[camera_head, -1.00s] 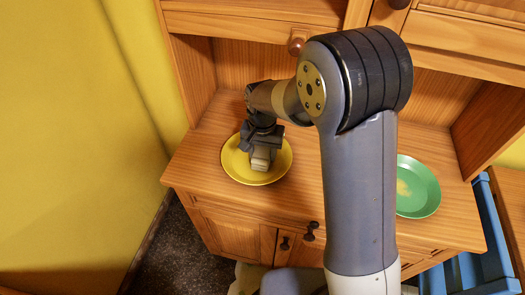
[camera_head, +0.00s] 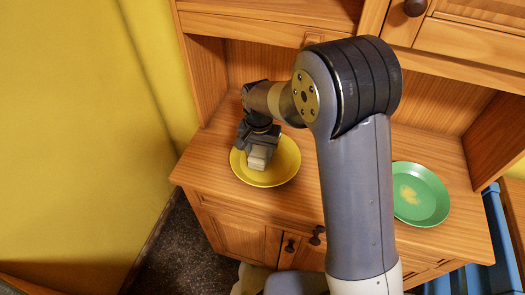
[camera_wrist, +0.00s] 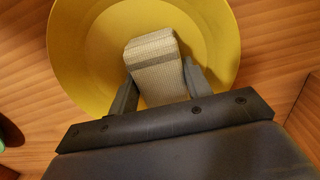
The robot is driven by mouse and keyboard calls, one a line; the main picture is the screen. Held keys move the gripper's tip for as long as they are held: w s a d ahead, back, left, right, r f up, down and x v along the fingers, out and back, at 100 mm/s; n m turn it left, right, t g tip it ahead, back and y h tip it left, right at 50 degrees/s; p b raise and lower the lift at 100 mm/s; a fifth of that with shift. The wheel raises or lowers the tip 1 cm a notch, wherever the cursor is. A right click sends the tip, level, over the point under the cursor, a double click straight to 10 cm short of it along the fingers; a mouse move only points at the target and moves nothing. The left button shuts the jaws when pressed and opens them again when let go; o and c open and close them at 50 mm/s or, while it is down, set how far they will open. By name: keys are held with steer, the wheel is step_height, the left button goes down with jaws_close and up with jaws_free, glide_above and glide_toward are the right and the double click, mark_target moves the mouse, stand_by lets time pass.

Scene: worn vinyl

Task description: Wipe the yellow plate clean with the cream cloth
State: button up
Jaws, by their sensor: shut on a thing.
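The yellow plate (camera_head: 283,163) lies on the wooden counter of the cabinet, left of my arm. It also fills the upper part of the wrist view (camera_wrist: 85,55). My gripper (camera_head: 257,147) is over the left part of the plate, pointing down. It is shut on the folded cream cloth (camera_head: 257,160), which shows between the two fingers in the wrist view (camera_wrist: 155,62). The cloth is over the plate's inner surface; I cannot tell how firmly it touches. The plate area under the cloth and fingers is hidden. No stain shows on the visible part of the plate.
A green plate (camera_head: 428,200) with a pale yellow smear lies on the counter (camera_head: 215,150) at the right. The cabinet's upper part with drawers and knobs overhangs the back. A yellow wall is at the left. A blue chair-like piece (camera_head: 500,235) stands at the right.

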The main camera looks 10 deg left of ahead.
mark_target(271, 163)
stand_by(0.4)
steer(key=shift+s+d+b, duration=0.15)
steer(key=shift+s+d, duration=0.05)
steer(key=shift+d, duration=0.7)
steer(key=shift+s+d+b, duration=0.15)
steer(key=shift+d, duration=0.75)
steer(key=shift+w+a, duration=0.15)
steer(key=shift+a, duration=0.8)
steer(key=shift+w+a, duration=0.15)
steer(key=shift+a, duration=0.75)
